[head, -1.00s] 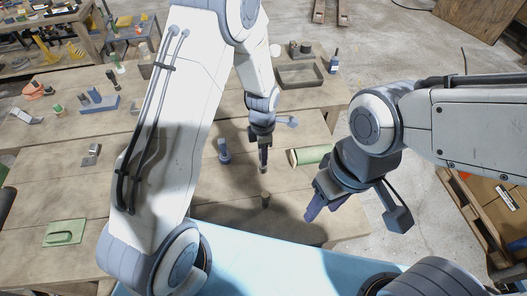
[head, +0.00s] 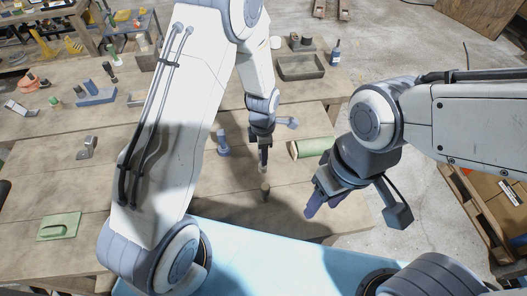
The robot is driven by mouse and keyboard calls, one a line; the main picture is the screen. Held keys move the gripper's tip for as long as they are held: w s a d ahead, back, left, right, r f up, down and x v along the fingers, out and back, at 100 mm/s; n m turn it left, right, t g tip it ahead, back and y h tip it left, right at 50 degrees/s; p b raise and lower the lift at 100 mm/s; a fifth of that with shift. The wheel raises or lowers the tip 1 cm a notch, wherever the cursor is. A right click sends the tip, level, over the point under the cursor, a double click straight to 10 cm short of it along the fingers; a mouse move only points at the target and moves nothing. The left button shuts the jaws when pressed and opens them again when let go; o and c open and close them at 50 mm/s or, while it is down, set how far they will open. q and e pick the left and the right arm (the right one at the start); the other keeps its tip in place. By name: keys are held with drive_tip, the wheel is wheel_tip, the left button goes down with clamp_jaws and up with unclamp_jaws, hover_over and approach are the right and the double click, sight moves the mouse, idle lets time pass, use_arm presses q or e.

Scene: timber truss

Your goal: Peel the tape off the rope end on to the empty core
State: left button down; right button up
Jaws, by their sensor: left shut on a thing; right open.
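My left gripper (head: 263,160) points down over the timber table and is shut on a small brownish thing at its fingertips, too small to identify. A short dark upright piece (head: 265,193) stands on the table just below and in front of it. I cannot tell whether it is the rope end or the core, and no tape is clear. My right gripper (head: 311,205) is open and empty, to the right of that piece and apart from it. A green cylinder (head: 314,147) lies right of the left gripper.
A blue-grey upright object (head: 222,142) stands left of the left gripper. An open dark tray (head: 301,68) and a bottle (head: 335,54) are at the back. A green flat block (head: 59,226) lies front left. My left arm hides part of the table (head: 60,180).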

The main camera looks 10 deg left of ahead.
use_arm(q)
drive_tip(key=shift+s+d, duration=0.25)
drive_tip(key=shift+s, duration=0.45)
drive_tip(key=shift+s+d, duration=0.25)
drive_tip(key=shift+s, duration=0.45)
drive_tip(key=shift+s+d, duration=0.15)
drive_tip(key=shift+s, duration=0.35)
drive_tip(key=shift+w+a, duration=0.3)
drive_tip(key=shift+w, duration=0.55)
drive_tip(key=shift+w+a, duration=0.25)
drive_tip(key=shift+w, duration=0.6)
